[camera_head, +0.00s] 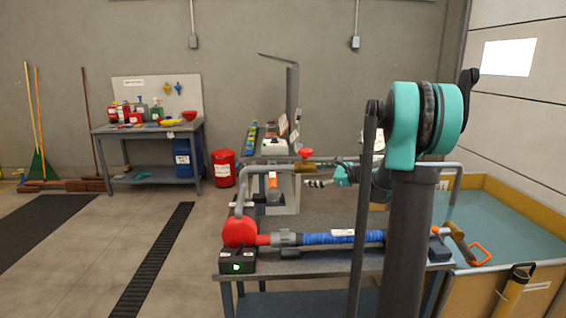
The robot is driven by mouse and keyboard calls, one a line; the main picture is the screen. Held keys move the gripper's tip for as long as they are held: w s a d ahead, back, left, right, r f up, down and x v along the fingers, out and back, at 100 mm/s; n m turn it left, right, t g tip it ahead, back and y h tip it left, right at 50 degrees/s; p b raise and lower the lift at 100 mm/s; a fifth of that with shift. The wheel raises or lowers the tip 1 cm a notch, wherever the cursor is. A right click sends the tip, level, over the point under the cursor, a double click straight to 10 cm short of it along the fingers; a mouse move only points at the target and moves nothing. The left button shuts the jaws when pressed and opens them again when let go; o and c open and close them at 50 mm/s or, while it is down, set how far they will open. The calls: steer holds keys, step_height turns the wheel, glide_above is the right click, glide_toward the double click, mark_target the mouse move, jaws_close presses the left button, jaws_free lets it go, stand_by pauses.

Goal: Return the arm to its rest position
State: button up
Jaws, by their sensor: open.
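My arm (408,120) rises on the right, with a teal joint at its top and dark links hanging down. My gripper (312,183) is small in this view, left of my arm, and points left above the workbench. It is open, and nothing shows between its fingers. It appears close to a pipe fitting with a red valve handle (305,153), but I cannot tell the gap in depth. My own arm hides part of the bench's right side.
The workbench (300,262) carries a red round pump part (239,232), a blue-wrapped hose (343,238) and a black box with a green light (237,261). A yellow-walled water tank (540,285) stands at right. Open floor lies left, before another table (135,130).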

steer(key=s+a+f+n+g+h, duration=0.25)
steer(key=s+f+n, duration=0.3)
steer(key=s, duration=0.45)
steer(key=s+a+f+n+g+h, duration=0.25)
steer(key=s+f+n, duration=0.3)
steer(key=s, duration=0.55)
steer(key=s+d+f+n+h, duration=0.3)
steer(key=s+f+n, duration=0.2)
steer(key=s, duration=0.4)
steer(key=s+d+f+n+h, duration=0.3)
steer(key=s+f+n, duration=0.1)
steer(key=s, duration=0.6)
steer(key=shift+d+f+n+g, duration=0.35)
steer(key=shift+n+g, duration=0.05)
steer(key=shift+n, duration=0.5)
